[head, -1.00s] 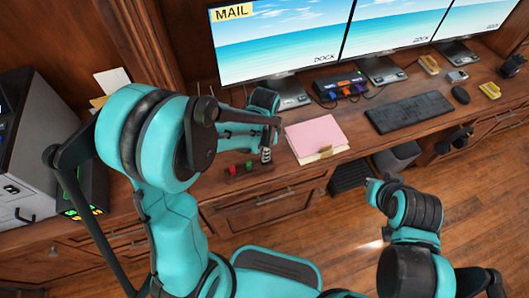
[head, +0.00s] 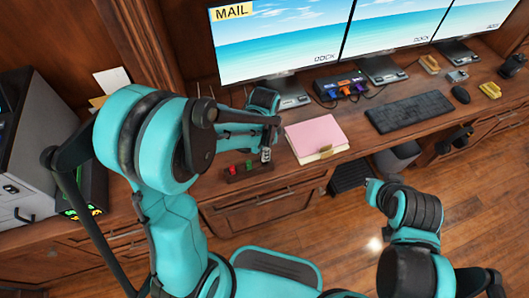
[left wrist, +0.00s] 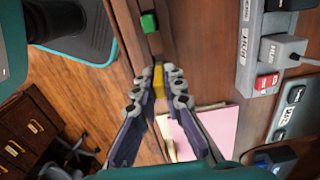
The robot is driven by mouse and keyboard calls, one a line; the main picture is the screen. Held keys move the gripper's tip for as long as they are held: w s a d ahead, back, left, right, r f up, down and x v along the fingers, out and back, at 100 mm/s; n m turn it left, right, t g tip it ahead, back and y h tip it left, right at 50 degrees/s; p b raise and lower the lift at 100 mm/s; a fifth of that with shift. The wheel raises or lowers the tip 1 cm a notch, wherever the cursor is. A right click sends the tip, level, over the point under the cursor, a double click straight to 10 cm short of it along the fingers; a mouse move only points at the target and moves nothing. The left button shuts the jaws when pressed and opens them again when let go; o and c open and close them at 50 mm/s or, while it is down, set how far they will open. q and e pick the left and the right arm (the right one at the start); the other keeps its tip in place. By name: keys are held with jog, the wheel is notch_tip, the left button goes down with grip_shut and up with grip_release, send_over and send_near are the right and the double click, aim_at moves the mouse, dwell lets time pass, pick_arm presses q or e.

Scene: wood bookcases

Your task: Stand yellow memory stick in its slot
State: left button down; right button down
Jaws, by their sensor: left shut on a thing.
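My left gripper (head: 266,154) points down at the front of the desk, over the right end of a small dark wooden holder (head: 240,174). In the left wrist view the left gripper (left wrist: 159,84) is shut on the yellow memory stick (left wrist: 158,78), between its fingertips. The stick is at or just above the holder's end; its lower tip and slot are hidden, so I cannot tell whether it is inserted. A green stick (left wrist: 149,22) stands in the holder, with a red stick (head: 233,170) beside it in the head view. My right gripper (head: 373,190) is low, away from the desk; its fingers are unclear.
A pink folder (head: 316,136) lies just right of the holder. Behind it are a hub (head: 340,84) with coloured plugs and the monitors (head: 280,40). A keyboard (head: 409,112) lies farther right. The desk's front edge is close to the holder.

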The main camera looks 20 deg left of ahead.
pick_arm(q)
jog(key=shift+f+b, duration=1.55)
jog(key=shift+f, duration=0.15)
dwell(0.3)
jog(key=c, duration=1.5)
grip_release()
jog(key=shift+c, duration=0.2)
jog(key=shift+r, duration=0.1)
notch_tip(320, 180, up, 12)
